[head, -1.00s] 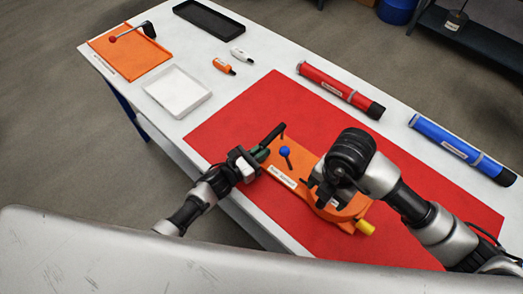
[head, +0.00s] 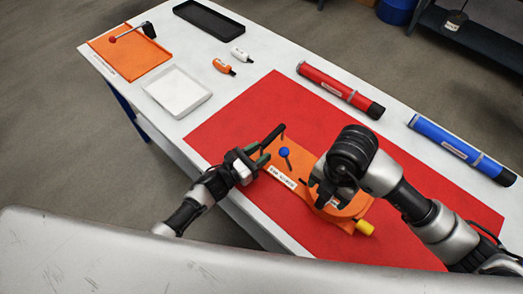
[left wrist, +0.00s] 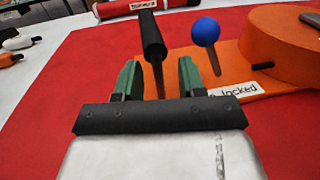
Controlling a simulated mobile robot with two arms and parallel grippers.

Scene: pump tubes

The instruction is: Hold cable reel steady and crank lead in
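The orange cable reel (head: 292,160) lies on the red mat, with a round drum (left wrist: 285,35) at its right end. A blue ball knob (head: 284,152) stands on a thin post; it also shows in the left wrist view (left wrist: 205,31). A black crank handle (head: 272,137) rises at the reel's left end. My left gripper (head: 260,155) is open at the handle. In the left wrist view the handle's thin stem (left wrist: 158,78) stands between the green fingers, with gaps on both sides. My right gripper (head: 325,192) is at the drum; its fingertips are mostly hidden.
A yellow piece (head: 365,228) sticks out at the reel's near right end. A red tube (head: 340,90) and a blue tube (head: 462,148) lie behind the mat (head: 235,120). A white tray (head: 177,90), an orange tray (head: 128,52) and two small bottles stand at left.

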